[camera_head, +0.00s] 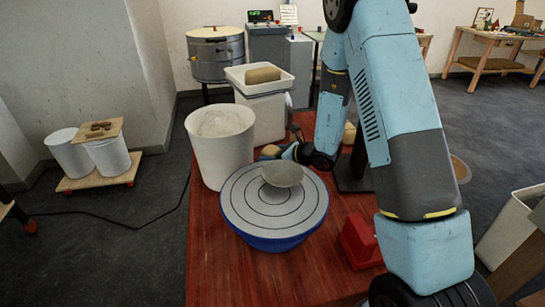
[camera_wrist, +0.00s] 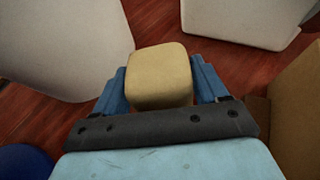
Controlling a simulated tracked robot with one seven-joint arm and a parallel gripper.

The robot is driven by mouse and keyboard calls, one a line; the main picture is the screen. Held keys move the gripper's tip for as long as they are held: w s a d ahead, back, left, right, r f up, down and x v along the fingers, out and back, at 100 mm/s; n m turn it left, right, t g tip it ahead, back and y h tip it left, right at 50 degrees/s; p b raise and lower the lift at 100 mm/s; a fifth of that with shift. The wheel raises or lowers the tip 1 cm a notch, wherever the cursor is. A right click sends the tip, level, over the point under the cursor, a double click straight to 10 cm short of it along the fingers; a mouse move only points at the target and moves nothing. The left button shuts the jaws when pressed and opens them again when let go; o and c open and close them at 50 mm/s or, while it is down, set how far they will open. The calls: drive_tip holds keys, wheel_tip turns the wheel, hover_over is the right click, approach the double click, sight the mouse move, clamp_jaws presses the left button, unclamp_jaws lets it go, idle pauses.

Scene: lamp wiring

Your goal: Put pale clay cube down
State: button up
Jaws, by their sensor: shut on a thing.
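The pale clay cube (camera_wrist: 160,78) sits between the blue fingers of my gripper (camera_wrist: 163,88) in the wrist view. My gripper is shut on it. In the head view the cube (camera_head: 270,151) shows at the tip of my gripper (camera_head: 279,153), behind the wheel and to the right of the big white bucket. The wooden table's red-brown top (camera_wrist: 210,57) shows past the cube in the wrist view. I cannot tell whether the cube touches the table.
A pottery wheel (camera_head: 240,208) with a grey clay piece (camera_head: 282,174) stands in front of my gripper. A white bucket (camera_head: 220,150) is to the left and a white container (camera_head: 268,115) behind. A red box (camera_head: 360,243) is at the right. Bare tabletop (camera_head: 215,265) shows at the front.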

drive_tip(key=shift+f, duration=0.25)
drive_tip(key=o, duration=1.5)
drive_tip(key=shift+c, duration=0.2)
